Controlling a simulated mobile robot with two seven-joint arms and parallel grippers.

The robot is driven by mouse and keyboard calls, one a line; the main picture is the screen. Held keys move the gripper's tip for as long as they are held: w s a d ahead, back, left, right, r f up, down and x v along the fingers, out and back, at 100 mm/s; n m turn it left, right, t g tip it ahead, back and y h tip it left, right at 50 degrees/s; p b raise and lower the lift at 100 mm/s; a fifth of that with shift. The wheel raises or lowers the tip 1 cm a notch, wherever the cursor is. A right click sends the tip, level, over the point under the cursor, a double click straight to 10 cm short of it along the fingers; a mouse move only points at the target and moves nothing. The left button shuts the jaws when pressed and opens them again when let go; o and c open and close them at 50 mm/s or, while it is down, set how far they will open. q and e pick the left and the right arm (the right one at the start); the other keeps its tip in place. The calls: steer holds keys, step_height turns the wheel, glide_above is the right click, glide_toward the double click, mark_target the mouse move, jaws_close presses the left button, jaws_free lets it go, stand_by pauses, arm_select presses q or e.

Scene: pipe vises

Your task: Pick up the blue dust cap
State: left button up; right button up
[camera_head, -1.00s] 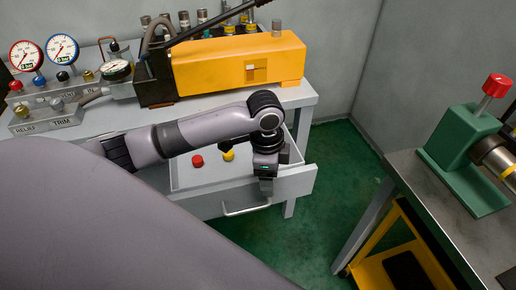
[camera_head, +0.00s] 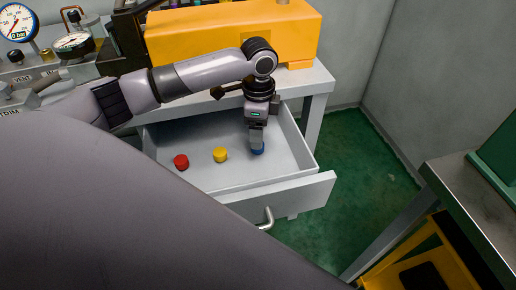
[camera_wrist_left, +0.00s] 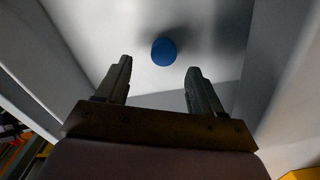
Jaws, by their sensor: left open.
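The blue dust cap (camera_head: 257,149) lies in the open drawer (camera_head: 215,185), at the right of the row of caps. It also shows in the left wrist view (camera_wrist_left: 164,51), on the pale drawer floor, beyond the fingertips and roughly centred between them. My left gripper (camera_head: 257,140) points down over the cap and partly covers it in the head view. In the left wrist view its two fingers (camera_wrist_left: 157,72) are apart with nothing between them. My right gripper is not in view.
A red cap (camera_head: 181,162) and a yellow cap (camera_head: 220,155) lie to the left in the same drawer. The drawer walls surround them. A yellow box-shaped unit (camera_head: 235,32) stands on the bench above. A metal table (camera_head: 475,185) is at the right.

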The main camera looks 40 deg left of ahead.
arm_select(q)
steer(key=f, duration=0.5)
steer(key=shift+w+a+f+b, duration=0.15)
steer(key=shift+a+f+b, duration=0.05)
steer(key=shift+f+b, duration=0.2)
steer(key=c, duration=1.1)
